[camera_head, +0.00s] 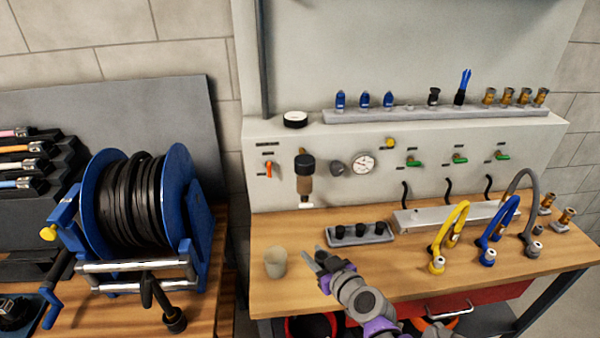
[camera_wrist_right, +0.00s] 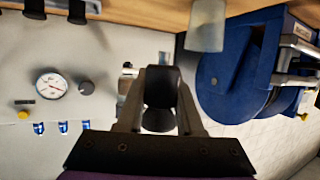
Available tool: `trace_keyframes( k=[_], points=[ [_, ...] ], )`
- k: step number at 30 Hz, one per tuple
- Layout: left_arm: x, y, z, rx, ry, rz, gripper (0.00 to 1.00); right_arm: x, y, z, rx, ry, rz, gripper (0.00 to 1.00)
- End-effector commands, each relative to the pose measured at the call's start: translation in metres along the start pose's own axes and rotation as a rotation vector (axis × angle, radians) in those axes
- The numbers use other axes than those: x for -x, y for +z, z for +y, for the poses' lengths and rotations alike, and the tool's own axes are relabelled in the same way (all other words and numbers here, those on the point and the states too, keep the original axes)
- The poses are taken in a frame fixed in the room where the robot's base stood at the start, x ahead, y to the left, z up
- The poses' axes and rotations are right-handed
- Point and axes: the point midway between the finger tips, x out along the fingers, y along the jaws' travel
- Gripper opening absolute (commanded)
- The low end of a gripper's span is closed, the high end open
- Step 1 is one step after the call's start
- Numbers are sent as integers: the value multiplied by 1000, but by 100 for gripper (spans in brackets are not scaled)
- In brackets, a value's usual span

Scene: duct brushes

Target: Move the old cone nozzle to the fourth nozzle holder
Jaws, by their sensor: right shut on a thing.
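My right gripper (camera_head: 322,260) is over the front of the wooden bench, beside the beige cup. In the right wrist view, its fingers are shut on a dark, rounded piece, apparently the old cone nozzle (camera_wrist_right: 159,118); its exact shape is hard to make out. In the head view the held piece is mostly hidden by the gripper. A grey nozzle rail (camera_head: 375,116) runs along the top of the panel. Three blue nozzles (camera_head: 364,99) stand at its left, and the fourth holder (camera_head: 410,107) beside them looks empty. My left gripper is not in view.
A beige cup (camera_head: 276,263) stands left of the gripper. A small tray with black pieces (camera_head: 375,239) lies behind it. A hose reel (camera_head: 130,205) is at left. The panel carries a gauge (camera_head: 363,163) and a black-capped filter (camera_head: 305,165). Coloured hoses (camera_head: 487,239) stand at right.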

Motion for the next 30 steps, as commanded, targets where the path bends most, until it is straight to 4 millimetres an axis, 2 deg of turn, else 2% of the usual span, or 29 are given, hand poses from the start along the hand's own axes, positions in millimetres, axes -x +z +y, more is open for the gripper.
trace_keyframes(
  k=[5,10,15,22,30],
  points=[
    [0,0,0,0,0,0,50,-1,10,8,-10,32,0,0],
    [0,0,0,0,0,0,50,-1,42,40,-55,162,1,0],
    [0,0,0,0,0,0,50,4,62,66,-93,270,1,0],
    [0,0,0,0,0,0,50,10,73,84,-124,350,0,0],
    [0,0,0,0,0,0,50,13,77,91,-137,377,1,0]
  ],
)
